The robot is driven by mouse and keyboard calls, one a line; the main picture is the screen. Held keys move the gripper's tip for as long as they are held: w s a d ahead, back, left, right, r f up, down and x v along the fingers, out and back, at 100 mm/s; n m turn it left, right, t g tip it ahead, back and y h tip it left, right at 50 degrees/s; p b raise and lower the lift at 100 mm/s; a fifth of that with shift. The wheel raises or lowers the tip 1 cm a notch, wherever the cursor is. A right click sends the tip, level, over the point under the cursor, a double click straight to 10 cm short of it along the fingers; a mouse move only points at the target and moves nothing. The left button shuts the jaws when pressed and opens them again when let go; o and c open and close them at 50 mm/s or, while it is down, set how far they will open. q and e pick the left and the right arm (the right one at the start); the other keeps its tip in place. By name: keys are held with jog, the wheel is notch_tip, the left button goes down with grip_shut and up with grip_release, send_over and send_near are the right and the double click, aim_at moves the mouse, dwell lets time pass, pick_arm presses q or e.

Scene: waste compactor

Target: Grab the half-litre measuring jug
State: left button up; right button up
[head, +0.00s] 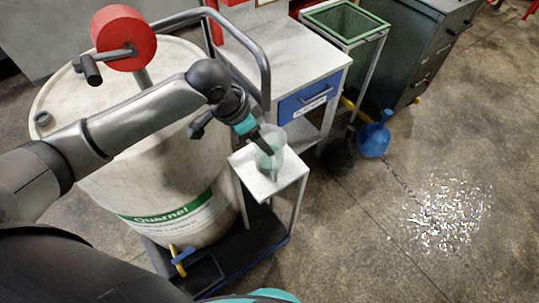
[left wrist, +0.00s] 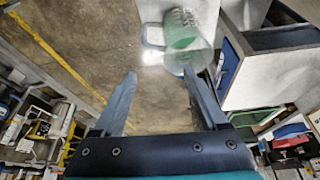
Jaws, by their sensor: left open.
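The measuring jug (head: 279,153) is clear, with a green tint low down. It stands on a small white stand (head: 285,179) beside the barrel. In the left wrist view the jug (left wrist: 184,38) is beyond my fingertips, a little right of centre, with its handle to the left. My left gripper (head: 270,165) reaches down from the upper left and overlaps the jug in the head view. In the left wrist view its fingers (left wrist: 160,73) are apart, with only floor seen between them. I cannot tell whether a finger touches the jug. My right gripper is not in view.
A large white barrel (head: 170,190) stands on a dark trolley left of the stand. A white table with a blue drawer (head: 306,98) is behind. A blue flask (head: 374,137) sits on the floor to the right, near a grey cabinet (head: 410,50). The floor at front right is clear.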

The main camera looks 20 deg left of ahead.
pick_arm(q)
jog(key=b, duration=0.1)
send_near(277, 159)
jog(key=d+f, duration=0.1)
jog(key=f, duration=0.1)
jog(key=shift+b+x, duration=0.45)
jog(key=shift+x, duration=2.4)
jog(key=shift+d, duration=0.2)
grip_shut()
